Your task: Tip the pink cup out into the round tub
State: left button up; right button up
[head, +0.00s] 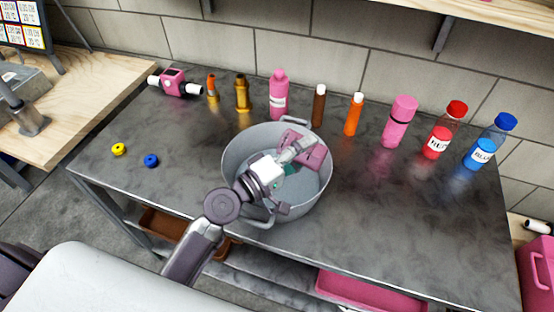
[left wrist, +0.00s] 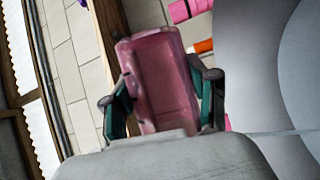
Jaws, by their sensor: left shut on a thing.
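The round grey tub (head: 238,178) stands on the middle of the dark table, with a handle on its near side. My left gripper (head: 293,160) is over the tub's opening. It is shut on the pink cup (head: 314,156), which appears tilted over the inside of the tub. In the left wrist view the pink cup (left wrist: 160,85) sits between the two green-padded fingers. I cannot tell whether anything is in the cup. My arm and gripper hide part of the tub's inside. My right gripper is in neither view.
Pink, brown, orange, red-labelled and blue-labelled bottles (head: 279,97) line the table's back edge, with brass fittings (head: 243,94) and a pink device (head: 174,83). A yellow ring (head: 119,149) and a blue ring (head: 151,161) lie left. The table's right front is clear.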

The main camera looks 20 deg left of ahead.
aim_at(296, 138)
pick_arm(q)
jog(key=shift+a+f+n+b, duration=0.1)
jog(key=shift+n+b, duration=0.2)
jog(key=shift+b, duration=0.1)
jog(key=shift+w+a+r+n+t+b, duration=0.1)
jog(key=shift+r+n+t+b, duration=0.15)
jog(key=shift+n, duration=0.2)
jog(key=shift+a+r+n+t+b, duration=0.15)
jog(key=shift+n+b, duration=0.15)
jog(key=shift+n, duration=0.15)
dwell(0.5)
jog(key=shift+a+r+n+t, duration=0.25)
jog(key=shift+r+n+t, duration=0.25)
jog(key=shift+r+n, duration=0.55)
dwell(0.3)
jog(key=shift+w+a+r+n+t+y+b, duration=0.1)
jog(key=shift+a+r+n+t+y+b, duration=0.15)
jog(key=shift+n, duration=0.5)
jog(key=shift+w+a+r+n+t+y+b, duration=0.15)
jog(key=shift+a+n+t+b, duration=0.15)
jog(key=shift+n, duration=0.4)
dwell(0.5)
